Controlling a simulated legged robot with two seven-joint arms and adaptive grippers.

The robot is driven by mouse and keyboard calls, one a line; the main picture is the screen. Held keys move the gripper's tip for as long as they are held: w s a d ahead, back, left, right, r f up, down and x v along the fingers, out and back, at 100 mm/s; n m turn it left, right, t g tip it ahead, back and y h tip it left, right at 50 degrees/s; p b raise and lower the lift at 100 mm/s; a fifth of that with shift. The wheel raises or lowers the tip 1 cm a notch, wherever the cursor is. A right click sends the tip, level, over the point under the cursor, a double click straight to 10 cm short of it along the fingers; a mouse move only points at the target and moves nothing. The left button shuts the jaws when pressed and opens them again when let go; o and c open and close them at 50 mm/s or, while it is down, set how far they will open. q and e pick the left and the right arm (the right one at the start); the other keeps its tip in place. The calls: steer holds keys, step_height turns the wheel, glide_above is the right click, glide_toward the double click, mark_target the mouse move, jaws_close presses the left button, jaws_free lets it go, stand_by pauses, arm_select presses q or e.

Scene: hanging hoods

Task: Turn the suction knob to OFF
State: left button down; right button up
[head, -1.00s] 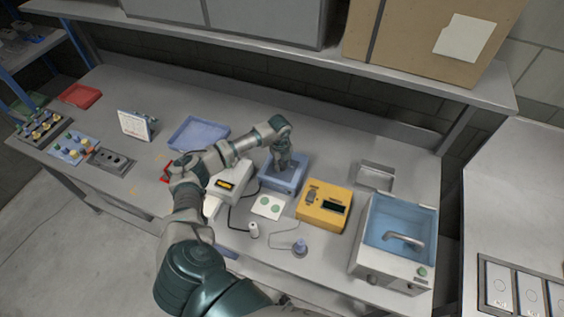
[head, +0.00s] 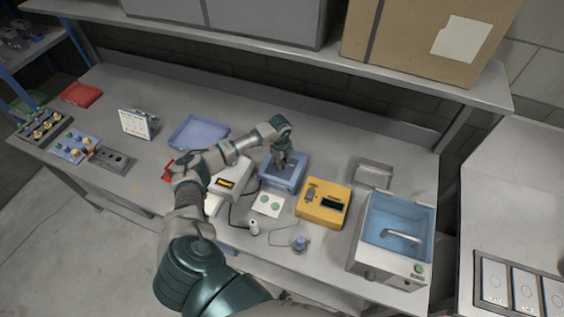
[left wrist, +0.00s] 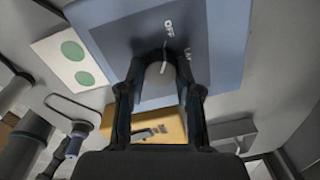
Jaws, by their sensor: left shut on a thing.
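The suction knob (left wrist: 160,73) is a round grey knob on the top face of a blue box (left wrist: 225,45), seen in the left wrist view. An "OFF" label (left wrist: 169,28) is printed beyond it, and a second label beside it is partly hidden by a finger. My left gripper (left wrist: 162,62) is shut on the knob, with one finger on each side. In the head view the blue box (head: 270,181) stands mid-bench, and my left gripper (head: 282,163) points down onto it, hiding the knob. My right gripper is not in view.
A yellow device (head: 324,217) stands just right of the blue box, and a white device (head: 229,190) just left. A card with green dots (head: 268,205) lies in front. A sink unit (head: 394,265) is at right. A blue tray (head: 198,132) lies behind left.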

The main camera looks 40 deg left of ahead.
arm_select(q)
steer(key=shift+w+a+r, duration=0.2)
steer(key=shift+w+r, duration=0.05)
steer(key=shift+r, duration=0.05)
steer(key=c, duration=0.8)
jaws_free()
steer(key=shift+f, duration=0.25)
steer(key=shift+s, duration=0.1)
steer(key=r, duration=1.1)
steer(key=shift+s+r, duration=0.25)
steer(key=shift+r, duration=0.15)
steer(key=shift+s+f, duration=0.1)
